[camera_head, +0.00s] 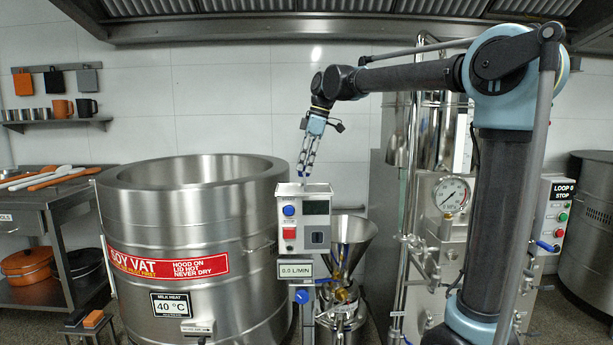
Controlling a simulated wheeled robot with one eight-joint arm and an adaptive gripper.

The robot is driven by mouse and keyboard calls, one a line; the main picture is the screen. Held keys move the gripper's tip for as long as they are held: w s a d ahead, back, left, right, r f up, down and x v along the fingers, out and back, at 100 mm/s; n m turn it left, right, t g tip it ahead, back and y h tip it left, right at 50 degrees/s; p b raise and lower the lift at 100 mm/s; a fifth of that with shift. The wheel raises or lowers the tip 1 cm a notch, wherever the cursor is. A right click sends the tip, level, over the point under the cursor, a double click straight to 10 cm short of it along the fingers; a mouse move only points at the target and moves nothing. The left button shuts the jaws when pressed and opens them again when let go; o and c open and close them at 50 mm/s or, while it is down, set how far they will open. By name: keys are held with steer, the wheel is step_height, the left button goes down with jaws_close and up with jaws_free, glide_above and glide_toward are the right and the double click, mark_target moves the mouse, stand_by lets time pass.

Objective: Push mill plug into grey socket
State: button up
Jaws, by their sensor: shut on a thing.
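My gripper (303,174) reaches down from the arm to the top edge of a grey control box (303,192). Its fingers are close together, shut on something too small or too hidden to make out. The mill plug cannot be told apart for certain; the fingertips are partly lost against the box top. I cannot tell for certain which fitting is the grey socket.
A large steel vat (195,235) stands left of the box. A steel funnel (350,240) sits on the mill right of it. A flow display (296,270) hangs below. A pressure gauge (451,194) is on a steel machine at right. A side table (45,200) is far left.

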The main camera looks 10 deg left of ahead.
mark_target(305, 166)
step_height(305, 166, up, 6)
steer(key=shift+f, duration=0.1)
stand_by(0.8)
